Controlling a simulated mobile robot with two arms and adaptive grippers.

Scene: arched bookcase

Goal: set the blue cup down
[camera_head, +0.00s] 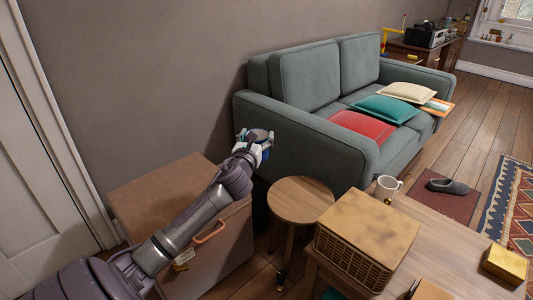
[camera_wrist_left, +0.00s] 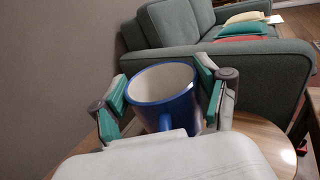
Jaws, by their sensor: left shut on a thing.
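The blue cup (camera_wrist_left: 178,113), with a pale inside, is upright between the teal-padded fingers of my left gripper (camera_wrist_left: 165,92) in the left wrist view. The fingers are shut on its sides. In the head view my left gripper (camera_head: 262,145) is in front of the sofa's near arm, with the cup mostly hidden by it. A round wooden stool (camera_head: 300,197) stands just right of and below the gripper there. Its top (camera_wrist_left: 250,140) lies beneath the cup in the wrist view. I cannot tell whether the cup's base touches it. My right gripper is not in view.
A brown cabinet (camera_head: 160,187) stands under my left arm. The grey-green sofa (camera_head: 300,80) is behind the stool. A wooden table (camera_head: 445,245) with a wicker box (camera_head: 365,225) and a white mug (camera_head: 387,188) is at right. The stool top looks clear.

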